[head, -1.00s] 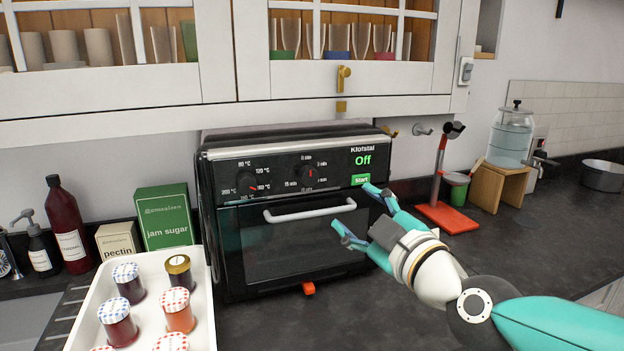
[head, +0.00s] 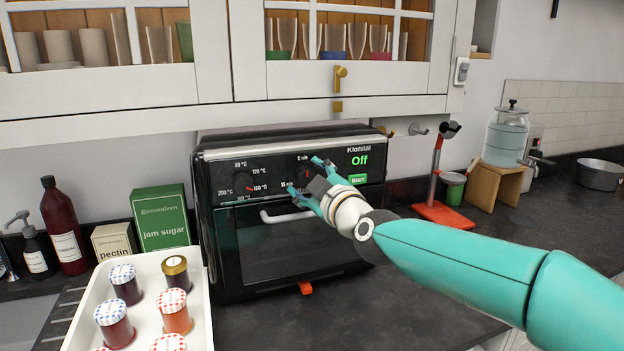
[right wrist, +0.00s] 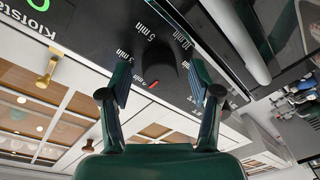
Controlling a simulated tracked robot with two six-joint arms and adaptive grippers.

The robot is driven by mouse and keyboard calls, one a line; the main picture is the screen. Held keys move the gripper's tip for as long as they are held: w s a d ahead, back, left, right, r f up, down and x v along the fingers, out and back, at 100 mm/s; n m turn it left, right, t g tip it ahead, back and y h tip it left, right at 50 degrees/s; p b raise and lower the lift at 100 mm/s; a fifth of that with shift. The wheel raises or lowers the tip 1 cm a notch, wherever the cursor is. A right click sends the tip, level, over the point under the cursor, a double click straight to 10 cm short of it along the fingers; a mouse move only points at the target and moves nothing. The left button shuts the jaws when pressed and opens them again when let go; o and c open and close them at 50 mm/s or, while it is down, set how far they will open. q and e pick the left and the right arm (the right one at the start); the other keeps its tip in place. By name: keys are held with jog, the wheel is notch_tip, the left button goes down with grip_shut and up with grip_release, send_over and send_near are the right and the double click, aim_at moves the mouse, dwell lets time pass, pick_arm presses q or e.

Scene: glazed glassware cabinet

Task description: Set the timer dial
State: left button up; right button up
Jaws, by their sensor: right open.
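The black timer dial (head: 305,172) is on the oven's front panel, partly hidden by my right gripper in the head view. The right wrist view shows the dial (right wrist: 166,68) with a red mark near its edge, among printed minute labels. My right gripper (head: 308,178) is open at the panel. In its wrist view the two fingers (right wrist: 160,84) stand on either side of the dial; I cannot tell whether they touch it. The oven display (head: 359,160) reads "Off", above a green Start button (head: 357,179). My left gripper is not in view.
The temperature dial (head: 250,184) is left of the timer dial. The oven handle (head: 285,216) runs just below my gripper. A white tray of jam jars (head: 203,318) stands at the front left. A red stand (head: 443,214) is right of the oven. Cabinets hang above.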

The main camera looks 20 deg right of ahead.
jog(key=c, duration=1)
jog(key=shift+d, duration=0.35)
jog(key=shift+c, duration=0.7)
jog(key=shift+a, duration=0.3)
